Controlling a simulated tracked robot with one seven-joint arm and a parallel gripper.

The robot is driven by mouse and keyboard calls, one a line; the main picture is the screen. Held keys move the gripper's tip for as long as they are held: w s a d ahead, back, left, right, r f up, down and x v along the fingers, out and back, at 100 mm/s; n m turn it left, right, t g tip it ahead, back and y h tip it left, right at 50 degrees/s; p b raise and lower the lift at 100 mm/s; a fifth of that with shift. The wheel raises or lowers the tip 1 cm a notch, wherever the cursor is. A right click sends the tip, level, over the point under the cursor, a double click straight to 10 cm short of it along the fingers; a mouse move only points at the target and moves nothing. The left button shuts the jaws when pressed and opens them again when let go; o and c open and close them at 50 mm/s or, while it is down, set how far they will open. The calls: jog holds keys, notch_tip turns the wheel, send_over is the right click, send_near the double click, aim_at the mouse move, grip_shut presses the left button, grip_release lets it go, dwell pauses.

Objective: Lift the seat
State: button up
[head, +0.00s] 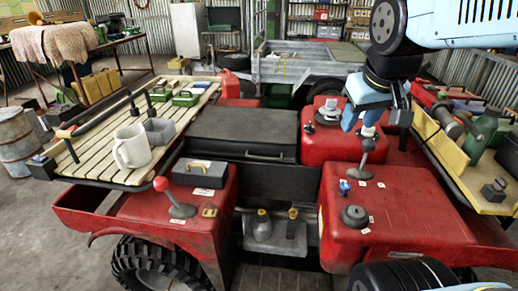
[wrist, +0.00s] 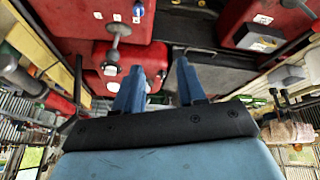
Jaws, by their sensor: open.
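The seat (head: 243,135) is a black, flat, box-shaped pad in the middle of the red quad, seen in the head view. It looks lowered, and a thin dark handle bar (head: 265,157) runs along its near edge. In the wrist view part of a dark surface, likely the seat (wrist: 222,72), lies to the right of the fingers. My gripper (head: 374,120) hangs to the right of the seat, above the red tank parts, apart from the seat. Its two blue fingers are spread and empty in the wrist view (wrist: 158,68).
A red-knobbed lever (head: 163,185) and a grey box (head: 200,173) stand near left. A slatted rack (head: 105,155) holds a white mug (head: 131,147). A grey lever (head: 363,158) and a red can (head: 333,143) are close below my gripper. A wooden shelf (head: 450,150) crowds the right.

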jog(key=w+a+n, duration=0.2)
jog(key=w+n, duration=0.1)
jog(key=w, duration=0.4)
jog(key=n+g, duration=0.3)
jog(key=n, duration=0.8)
send_over(263, 158)
jog(key=s, duration=0.2)
notch_tip(263, 158, down, 19)
jog(key=f, duration=0.4)
jog(key=w+f, duration=0.1)
jog(key=f, duration=0.3)
jog(key=w+f, duration=0.1)
jog(key=f, duration=0.4)
jog(key=shift+d, duration=0.1)
jog(key=shift+c, duration=0.5)
grip_shut()
